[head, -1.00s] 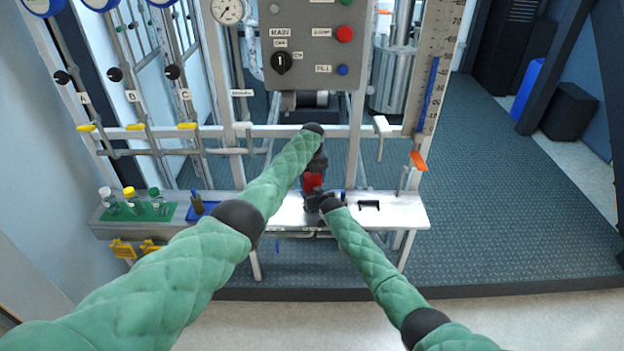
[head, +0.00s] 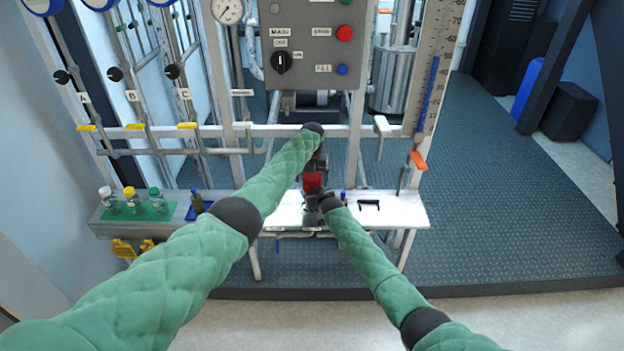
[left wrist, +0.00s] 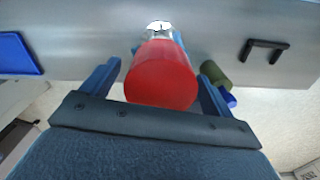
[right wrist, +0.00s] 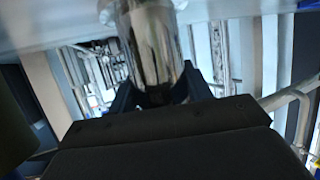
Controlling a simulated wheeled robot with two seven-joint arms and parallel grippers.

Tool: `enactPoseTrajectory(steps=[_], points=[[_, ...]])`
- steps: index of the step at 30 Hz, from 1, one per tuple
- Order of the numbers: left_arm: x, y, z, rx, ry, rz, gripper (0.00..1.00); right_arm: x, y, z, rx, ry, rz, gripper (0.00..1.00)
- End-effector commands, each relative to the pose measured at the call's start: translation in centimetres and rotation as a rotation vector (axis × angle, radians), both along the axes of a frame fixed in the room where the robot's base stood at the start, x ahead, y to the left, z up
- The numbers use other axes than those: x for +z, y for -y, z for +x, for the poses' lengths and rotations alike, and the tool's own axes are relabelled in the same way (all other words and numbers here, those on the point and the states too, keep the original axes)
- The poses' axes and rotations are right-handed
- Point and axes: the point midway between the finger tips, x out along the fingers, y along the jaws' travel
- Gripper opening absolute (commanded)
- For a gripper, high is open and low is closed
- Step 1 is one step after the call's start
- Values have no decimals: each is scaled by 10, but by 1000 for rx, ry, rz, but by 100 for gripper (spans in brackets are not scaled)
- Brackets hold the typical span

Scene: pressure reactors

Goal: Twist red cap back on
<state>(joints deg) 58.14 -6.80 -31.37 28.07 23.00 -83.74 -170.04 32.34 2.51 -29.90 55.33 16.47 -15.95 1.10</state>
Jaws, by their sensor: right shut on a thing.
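The red cap (head: 313,182) stands above the white bench in the head view, with my left gripper (head: 318,166) over it. In the left wrist view the red cap (left wrist: 160,78) lies between the spread blue fingers of my left gripper (left wrist: 161,65), with narrow gaps showing at its sides. A shiny metal part (left wrist: 158,29) shows just beyond the cap. My right gripper (head: 316,200) is low beside the cap. In the right wrist view it is shut on a shiny metal cylinder (right wrist: 154,45). Whether the cap touches the cylinder is hidden.
A green rack (head: 150,211) with capped bottles and a blue tray (head: 190,214) are at the bench's left. A black handle (head: 369,204) lies to the right. An olive cylinder (left wrist: 215,74) is close to my left gripper's right finger. A grey control panel (head: 310,45) stands behind.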

Motion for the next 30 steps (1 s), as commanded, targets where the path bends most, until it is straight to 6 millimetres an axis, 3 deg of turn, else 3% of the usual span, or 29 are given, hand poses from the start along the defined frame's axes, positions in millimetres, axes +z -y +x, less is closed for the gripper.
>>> enactPoseTrajectory(steps=[7,19,30], points=[[3,0,0,0,0,0,87,-1,1,-1,-1,-2,0,0],[42,0,0,1,0,0,87,-2,1,0,-1,-2,0,0],[44,0,0,4,-1,0,83,-2,1,0,-1,-2,-1,0]])
